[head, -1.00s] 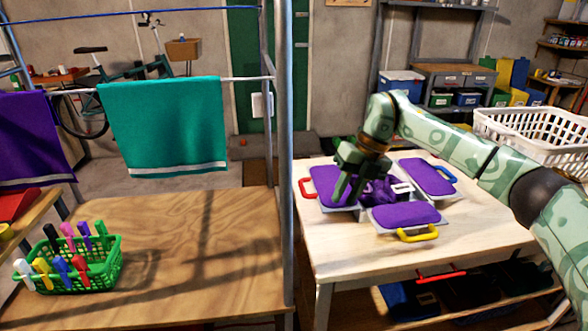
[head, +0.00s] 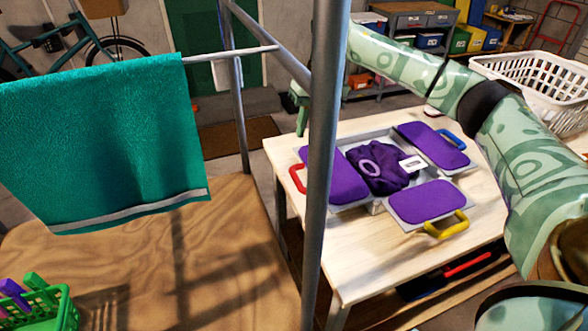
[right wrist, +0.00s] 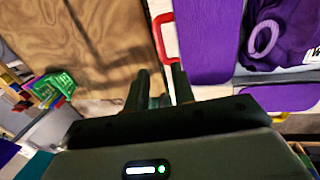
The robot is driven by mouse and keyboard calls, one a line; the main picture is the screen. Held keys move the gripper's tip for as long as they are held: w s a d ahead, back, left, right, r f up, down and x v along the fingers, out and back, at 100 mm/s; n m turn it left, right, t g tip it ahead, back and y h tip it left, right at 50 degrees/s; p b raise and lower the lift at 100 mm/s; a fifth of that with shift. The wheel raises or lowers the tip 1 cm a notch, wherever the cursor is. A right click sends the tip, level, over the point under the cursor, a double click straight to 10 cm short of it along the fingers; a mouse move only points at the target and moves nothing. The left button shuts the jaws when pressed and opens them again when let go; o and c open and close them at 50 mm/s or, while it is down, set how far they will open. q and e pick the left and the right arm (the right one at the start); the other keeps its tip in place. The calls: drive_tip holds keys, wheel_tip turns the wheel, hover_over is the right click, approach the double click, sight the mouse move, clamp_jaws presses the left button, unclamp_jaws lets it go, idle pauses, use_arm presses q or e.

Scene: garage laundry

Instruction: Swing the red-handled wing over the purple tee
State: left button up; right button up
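The red-handled wing (head: 342,182) is a purple padded flap lying flat, open to the left of the folding board, partly hidden by a grey post. Its red handle (head: 297,178) points left. The crumpled purple tee (head: 385,166) lies in the middle, with a pale purple ring and white tag on it. My right gripper (head: 299,98) is mostly hidden behind the post in the head view. In the right wrist view its fingers (right wrist: 160,70) are apart and empty, with the red handle (right wrist: 163,38) just beyond them. My left gripper is not in view.
The blue-handled wing (head: 432,146) and yellow-handled wing (head: 423,200) lie open. A grey post (head: 321,170) stands between the wooden table (head: 130,260) and the board's table (head: 350,275). A teal towel (head: 105,135) hangs at left. A white basket (head: 530,85) stands at right.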

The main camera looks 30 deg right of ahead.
sight(296, 176)
drive_tip(key=b+x, duration=0.3)
drive_tip(key=x, duration=1)
drive_tip(key=shift+b, duration=0.35)
clamp_jaws()
